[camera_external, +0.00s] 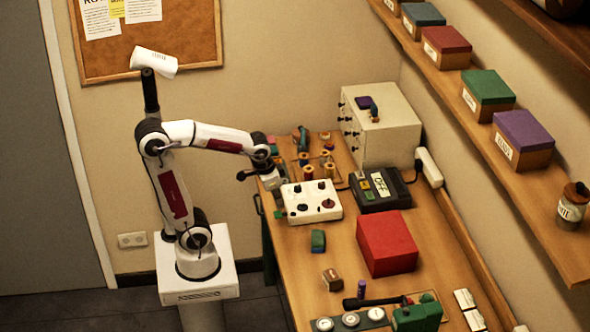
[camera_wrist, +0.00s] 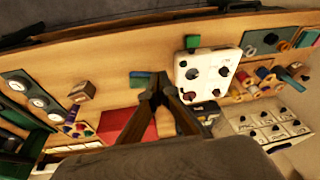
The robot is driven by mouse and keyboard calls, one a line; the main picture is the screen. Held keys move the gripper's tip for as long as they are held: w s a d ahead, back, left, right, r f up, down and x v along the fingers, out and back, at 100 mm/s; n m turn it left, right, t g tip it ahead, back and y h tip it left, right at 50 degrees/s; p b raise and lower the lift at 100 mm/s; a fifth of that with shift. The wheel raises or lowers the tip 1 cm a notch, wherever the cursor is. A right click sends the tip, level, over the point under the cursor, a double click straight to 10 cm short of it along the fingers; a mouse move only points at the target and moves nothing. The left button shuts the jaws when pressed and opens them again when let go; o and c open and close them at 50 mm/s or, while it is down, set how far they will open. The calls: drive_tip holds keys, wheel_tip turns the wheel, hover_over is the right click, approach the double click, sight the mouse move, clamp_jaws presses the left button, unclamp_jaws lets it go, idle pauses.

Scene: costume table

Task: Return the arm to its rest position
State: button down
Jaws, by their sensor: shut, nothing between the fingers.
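My gripper (camera_external: 243,176) is at the left edge of the wooden table in the outside view, beside the white box with knobs. In the wrist view my gripper (camera_wrist: 161,82) shows its two dark fingers drawn together at the tips, shut with nothing between them. My white arm stands on a white pedestal left of the table, its elbow bent and its forearm reaching right to the table's edge. The table (camera_external: 330,250) lies to the right of my arm. Whether the fingertips touch anything is hard to see.
A white knob box (camera_external: 311,202), a black device (camera_external: 382,193) and a red box (camera_external: 386,243) stand on the table. A cream drawer cabinet (camera_external: 381,128) stands behind. Thread spools (camera_external: 308,172) are close to my gripper. A shelf (camera_external: 540,180) runs along the right wall.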

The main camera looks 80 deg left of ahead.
drive_tip(key=s+d+r+m+t+h, duration=0.1)
drive_tip(key=s+d+r+t, duration=0.1)
drive_tip(key=s+d, duration=0.4)
drive_tip(key=shift+s+d+r+t, duration=0.15)
drive_tip(key=shift+s+r+t, duration=0.15)
drive_tip(key=shift+s+r, duration=0.6)
drive_tip(key=c, duration=2.8)
unclamp_jaws()
